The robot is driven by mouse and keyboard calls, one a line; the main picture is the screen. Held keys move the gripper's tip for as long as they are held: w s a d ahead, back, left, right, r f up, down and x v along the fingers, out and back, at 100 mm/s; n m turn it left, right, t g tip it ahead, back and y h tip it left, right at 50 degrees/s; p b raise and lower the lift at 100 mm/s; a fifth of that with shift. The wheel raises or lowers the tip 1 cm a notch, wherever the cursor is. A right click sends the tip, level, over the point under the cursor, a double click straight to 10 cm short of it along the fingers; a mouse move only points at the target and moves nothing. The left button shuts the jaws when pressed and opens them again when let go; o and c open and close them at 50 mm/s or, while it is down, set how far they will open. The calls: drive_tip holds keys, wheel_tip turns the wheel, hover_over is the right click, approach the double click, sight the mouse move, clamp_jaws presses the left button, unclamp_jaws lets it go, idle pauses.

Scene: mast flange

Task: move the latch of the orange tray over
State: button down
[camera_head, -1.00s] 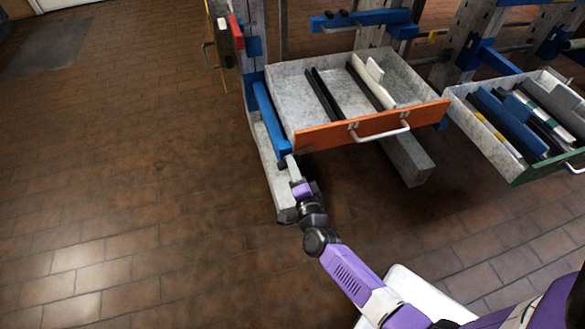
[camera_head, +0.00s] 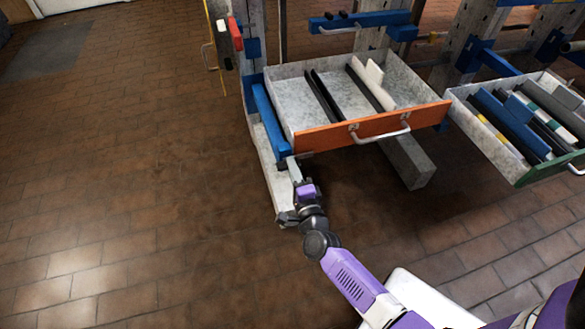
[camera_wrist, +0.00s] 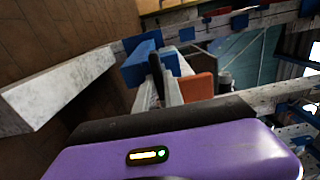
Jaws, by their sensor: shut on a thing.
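The orange tray (camera_head: 375,130) is a grey open drawer with an orange front and a silver handle; it stands pulled out at the upper middle in the head view. Its orange front end also shows in the wrist view (camera_wrist: 198,88). My gripper (camera_head: 292,163) is at the left front corner of the tray, by the end of the blue rail (camera_head: 270,118). It is shut on the latch, a small dark piece (camera_head: 304,155) beside the fingertips, mostly hidden by them. In the wrist view the fingers (camera_wrist: 164,82) point away toward a blue part and the orange front.
Dark and white dividers (camera_head: 325,95) stand in the tray. A green-fronted tray (camera_head: 525,172) with blue and white items is at the right. A grey foot beam (camera_head: 407,160) sticks out under the orange tray. Tiled floor at the left is clear.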

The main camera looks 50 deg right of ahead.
drive_tip(key=c, duration=1.4)
unclamp_jaws()
drive_tip(key=shift+c, duration=0.2)
drive_tip(key=p+v, duration=0.2)
drive_tip(key=v, duration=0.5)
drive_tip(key=shift+s+a, duration=0.25)
drive_tip(key=shift+s, duration=0.1)
